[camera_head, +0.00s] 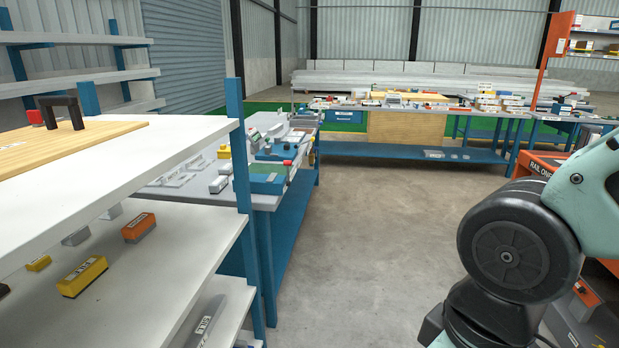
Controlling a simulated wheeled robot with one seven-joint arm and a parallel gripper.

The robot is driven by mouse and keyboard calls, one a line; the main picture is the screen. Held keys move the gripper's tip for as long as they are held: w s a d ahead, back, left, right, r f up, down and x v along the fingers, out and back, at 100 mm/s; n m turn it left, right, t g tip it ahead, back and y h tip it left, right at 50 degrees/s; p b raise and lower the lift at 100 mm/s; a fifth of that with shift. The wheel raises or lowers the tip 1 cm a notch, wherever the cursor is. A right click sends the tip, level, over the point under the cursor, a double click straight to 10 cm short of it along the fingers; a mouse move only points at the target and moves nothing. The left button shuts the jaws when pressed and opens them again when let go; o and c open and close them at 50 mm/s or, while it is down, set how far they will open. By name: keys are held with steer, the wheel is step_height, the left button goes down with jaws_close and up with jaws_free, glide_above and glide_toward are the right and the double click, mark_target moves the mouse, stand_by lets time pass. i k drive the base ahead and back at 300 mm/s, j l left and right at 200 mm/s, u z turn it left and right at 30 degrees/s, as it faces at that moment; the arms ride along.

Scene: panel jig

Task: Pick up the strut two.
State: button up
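I cannot make out which piece is strut two; most labels are too small or slanted to read. A long grey labelled piece (206,322) lies on the lower shelf of the near left rack, partly cut off by the picture's bottom edge. My gripper is out of view; only part of my arm shows at the right. I cannot see whether the gripper holds anything.
The white rack (190,243) holds a yellow block (82,276) and an orange-and-grey block (138,228). Its blue post (240,170) stands before a cluttered workbench (160,194). Another long bench (410,152) stands behind. An orange "RAIL ONE" unit (540,166) is at right. The central floor is clear.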

mark_target(272, 132)
steer(key=i+l+z, duration=0.25)
steer(key=i, duration=1.7)
steer(key=i+j+z, duration=0.2)
steer(key=i, duration=1.8)
steer(key=i+u, duration=0.15)
steer(key=i, duration=0.7)
steer(key=i+l+u, duration=0.1)
steer(key=i, duration=0.8)
steer(key=i+u, duration=0.5)
steer(key=i+l+u, duration=0.2)
steer(key=u, duration=0.25)
steer(key=i, duration=0.15)
